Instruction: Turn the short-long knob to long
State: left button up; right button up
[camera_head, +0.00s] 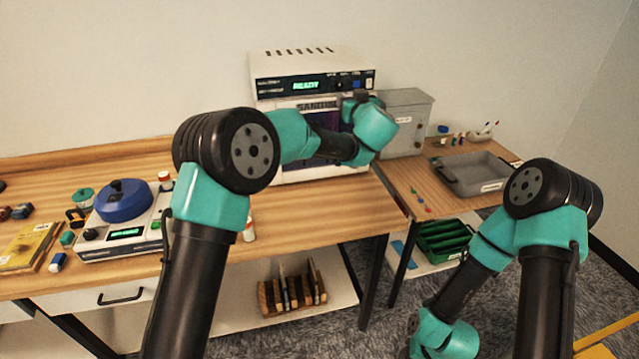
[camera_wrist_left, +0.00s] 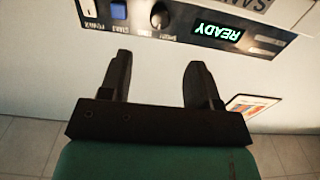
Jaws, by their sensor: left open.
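The white machine (camera_head: 300,66) at the back of the bench has a dark control panel with a lit green READY display (camera_head: 305,86). A small round dark knob (camera_head: 338,86) sits right of the display; its pointer is too small to read. In the left wrist view, which is upside down, the knob (camera_wrist_left: 160,17) is beyond the fingertips and apart from them, beside a blue button (camera_wrist_left: 119,10). My left gripper (camera_wrist_left: 158,64) is open and empty, facing the panel; in the head view its arm partly covers the machine's front. My right gripper is not visible.
A grey box (camera_head: 404,112) stands right of the machine, and a grey tray (camera_head: 474,172) lies on the side table. A centrifuge-like device with a blue lid (camera_head: 124,200) is at left. The bench front between it and the machine is mostly clear.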

pick_arm(q)
jog(key=v, duration=0.7)
jog(key=s+a+f+m+g+h, duration=0.1)
jog(key=a+f+g, duration=0.4)
jog(key=f, duration=0.5)
jog(key=s+a+f+m+g+h, duration=0.2)
jog(key=s+a+f+m+g, duration=0.1)
jog(key=f, duration=0.7)
jog(key=shift+s+a+f+g, duration=0.2)
jog(key=shift+s+a+g, duration=0.6)
jog(key=shift+a, duration=0.4)
jog(key=shift+w+r+m, duration=0.1)
jog(key=shift+w+m, duration=0.05)
jog(key=shift+m, duration=0.15)
